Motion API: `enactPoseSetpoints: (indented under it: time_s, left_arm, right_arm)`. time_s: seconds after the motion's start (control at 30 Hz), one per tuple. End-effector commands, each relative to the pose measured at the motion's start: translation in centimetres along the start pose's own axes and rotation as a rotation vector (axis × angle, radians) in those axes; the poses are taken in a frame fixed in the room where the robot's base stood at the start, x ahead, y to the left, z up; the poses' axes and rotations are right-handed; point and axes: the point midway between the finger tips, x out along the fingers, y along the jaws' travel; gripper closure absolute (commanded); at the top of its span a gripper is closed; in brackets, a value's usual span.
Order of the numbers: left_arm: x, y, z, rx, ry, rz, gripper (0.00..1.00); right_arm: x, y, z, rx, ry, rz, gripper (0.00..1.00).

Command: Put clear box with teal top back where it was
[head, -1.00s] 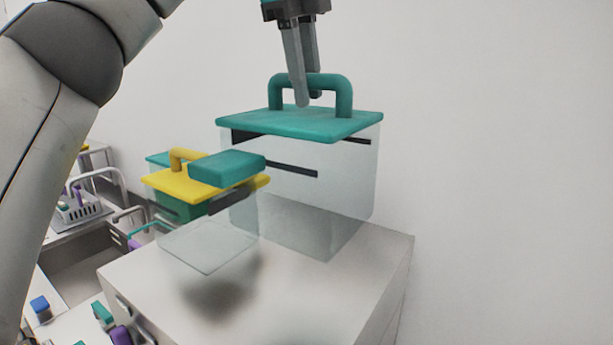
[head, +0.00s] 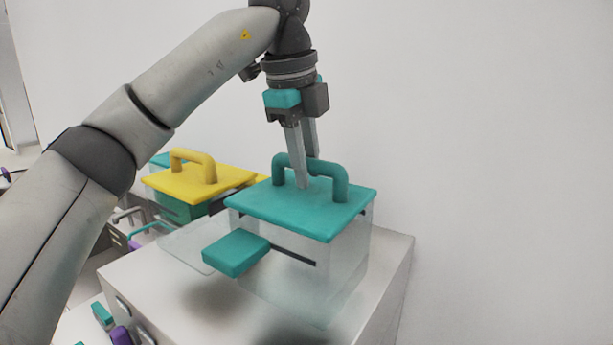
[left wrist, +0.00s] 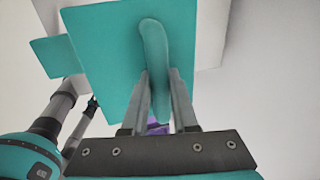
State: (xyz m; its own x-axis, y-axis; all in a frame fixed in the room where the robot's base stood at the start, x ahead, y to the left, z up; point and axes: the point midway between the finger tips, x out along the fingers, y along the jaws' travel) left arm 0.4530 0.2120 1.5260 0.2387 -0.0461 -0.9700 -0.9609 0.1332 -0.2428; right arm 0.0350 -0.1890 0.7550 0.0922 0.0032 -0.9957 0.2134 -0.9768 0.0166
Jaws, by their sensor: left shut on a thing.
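The clear box with its teal top (head: 300,207) shows in the head view over the front part of a light cabinet top. Its walls are see-through, and a teal block (head: 237,253) sticks out from its left front side. My left gripper (head: 307,182) comes down from above and is shut on the teal arched handle. In the left wrist view the two fingers (left wrist: 158,95) sit on either side of the handle, over the teal top (left wrist: 105,65). I cannot tell whether the box's bottom touches the cabinet. My right gripper is not in view.
A box with a yellow lid and handle (head: 198,180) stands behind and to the left. The pale cabinet top (head: 150,275) has free room at its left front. Plain wall lies behind. Small teal and purple things (head: 120,335) sit lower left.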

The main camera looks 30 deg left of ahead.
Motion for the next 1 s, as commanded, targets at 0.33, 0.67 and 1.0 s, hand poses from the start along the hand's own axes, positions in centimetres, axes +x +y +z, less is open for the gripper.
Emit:
enactPoseSetpoints:
  time_s: [0.33,0.67,1.0]
  left_arm:
    - [1.8,0.5,0.1,-0.002,0.001,-0.005,1.0]
    - [2.0,0.5,0.1,-0.002,0.0,-0.001,0.67]
    - [2.0,0.5,0.1,-0.002,0.0,-0.001,0.43]
  right_arm:
    - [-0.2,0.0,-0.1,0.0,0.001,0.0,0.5]
    - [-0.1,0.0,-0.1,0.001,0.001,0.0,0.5]
    - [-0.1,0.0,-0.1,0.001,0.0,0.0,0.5]
